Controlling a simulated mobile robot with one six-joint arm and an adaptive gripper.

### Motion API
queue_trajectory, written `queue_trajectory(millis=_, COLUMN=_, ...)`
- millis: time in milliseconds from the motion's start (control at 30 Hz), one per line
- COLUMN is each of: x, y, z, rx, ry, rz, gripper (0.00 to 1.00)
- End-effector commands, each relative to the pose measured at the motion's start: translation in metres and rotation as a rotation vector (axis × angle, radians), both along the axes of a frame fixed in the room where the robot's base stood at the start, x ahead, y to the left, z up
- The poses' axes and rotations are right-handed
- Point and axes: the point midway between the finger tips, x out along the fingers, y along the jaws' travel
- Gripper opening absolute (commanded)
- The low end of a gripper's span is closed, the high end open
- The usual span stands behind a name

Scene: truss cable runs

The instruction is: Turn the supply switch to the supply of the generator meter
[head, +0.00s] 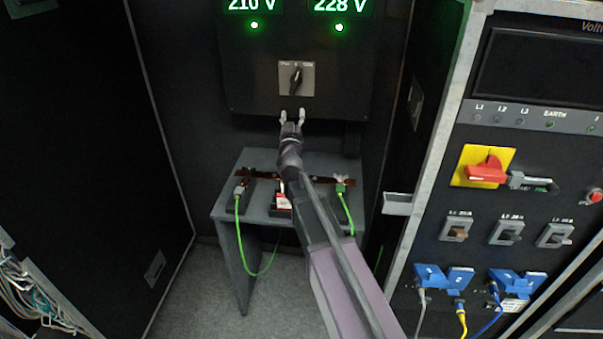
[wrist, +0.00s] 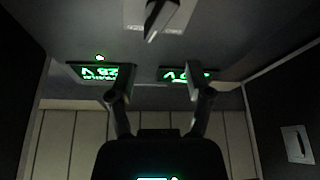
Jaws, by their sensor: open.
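The supply switch (head: 296,77) is a dark knob on a light square plate, on the black panel under two green meters. Its handle looks near upright; the plate's lettering is too small to read. The left meter (head: 254,6) reads 210 V and the right meter (head: 341,6) 228 V, each above a lit green lamp. Their names are cut off in the head view. My gripper (head: 292,116) is open and empty, just below the switch. In the wrist view the switch (wrist: 158,18) is at the top edge, beyond my open fingers (wrist: 158,80), and the meters appear upside down.
A small grey table (head: 228,206) with green cables stands below the panel. A rack (head: 470,120) with a red rotary switch (head: 487,169), breakers and blue plugs is close on the right. A dark wall (head: 80,130) is on the left.

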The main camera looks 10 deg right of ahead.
Motion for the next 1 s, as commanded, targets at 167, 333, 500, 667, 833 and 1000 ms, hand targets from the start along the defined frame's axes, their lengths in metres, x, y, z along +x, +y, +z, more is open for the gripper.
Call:
queue_trajectory(millis=167, x=-0.001, y=0.005, z=-0.003, rx=-0.018, ry=0.063, rz=0.060, gripper=0.66)
queue_trajectory(millis=333, x=-0.004, y=0.011, z=-0.010, rx=-0.034, ry=0.132, rz=0.119, gripper=0.66)
queue_trajectory(millis=500, x=-0.008, y=0.016, z=-0.020, rx=-0.049, ry=0.212, rz=0.174, gripper=0.66)
queue_trajectory(millis=667, x=-0.013, y=0.020, z=-0.030, rx=-0.059, ry=0.290, rz=0.219, gripper=0.66)
queue_trajectory(millis=833, x=-0.021, y=0.022, z=-0.041, rx=-0.069, ry=0.378, rz=0.259, gripper=0.66)
queue_trajectory(millis=1000, x=-0.030, y=0.023, z=-0.054, rx=-0.076, ry=0.470, rz=0.289, gripper=0.66)
